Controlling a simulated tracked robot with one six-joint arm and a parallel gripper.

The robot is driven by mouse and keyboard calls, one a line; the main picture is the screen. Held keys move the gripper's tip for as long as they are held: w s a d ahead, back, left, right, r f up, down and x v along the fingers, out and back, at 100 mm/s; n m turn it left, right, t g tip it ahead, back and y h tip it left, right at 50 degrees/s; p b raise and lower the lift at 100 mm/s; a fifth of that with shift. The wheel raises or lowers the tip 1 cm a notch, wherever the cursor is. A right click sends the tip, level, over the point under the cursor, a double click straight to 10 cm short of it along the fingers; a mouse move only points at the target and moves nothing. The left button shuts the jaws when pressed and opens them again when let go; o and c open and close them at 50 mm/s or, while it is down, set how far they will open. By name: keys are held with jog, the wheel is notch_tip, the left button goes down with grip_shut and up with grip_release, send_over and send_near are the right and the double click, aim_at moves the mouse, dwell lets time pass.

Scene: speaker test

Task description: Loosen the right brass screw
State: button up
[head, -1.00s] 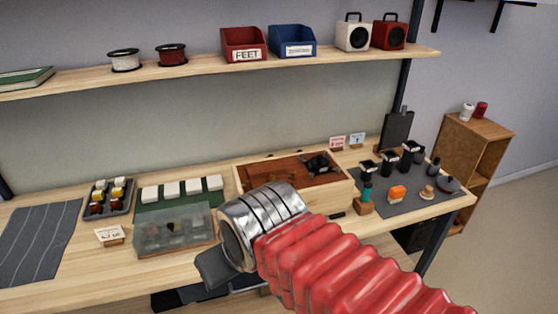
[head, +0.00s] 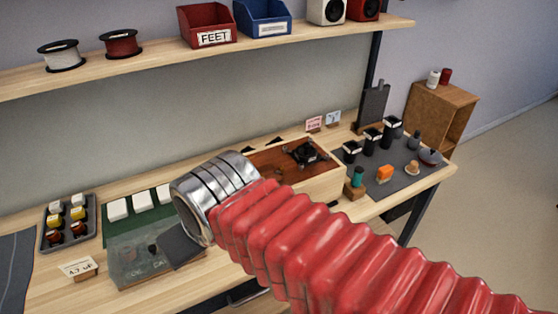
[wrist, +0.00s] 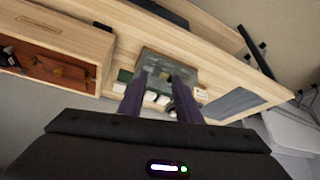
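A wooden speaker box (head: 322,186) with a reddish-brown inside or panel lies on the bench behind my arm. A black part (head: 305,153) sits on it. My arm hides the box's left front. The box also shows at the left of the wrist view (wrist: 80,37), upside down, with a small brownish plate on the panel. I cannot make out any brass screw in either view. My gripper (wrist: 159,78) has two dark purple fingers, apart and with nothing between them. It points towards the clear lidded case (wrist: 170,66) and white blocks, away from the box.
A clear case (head: 135,263) and white blocks on a green mat (head: 122,236) lie at the left. A tray of small jars (head: 66,222) stands beside them. A grey mat (head: 412,178) with black pots lies at the right. A shelf (head: 290,43) with bins hangs above.

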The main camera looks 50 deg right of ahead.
jog(key=w+d+r+m+g, duration=0.1)
jog(key=w+d+r+m, duration=0.15)
jog(key=d+m, duration=0.55)
jog(key=w+d+r+m, duration=0.2)
jog(key=w+d+m, duration=0.2)
jog(key=d+m, duration=2.25)
jog(key=d, duration=0.1)
jog(key=shift+s+m, duration=0.3)
jog(key=shift+m, duration=0.05)
jog(key=shift+d+f, duration=0.1)
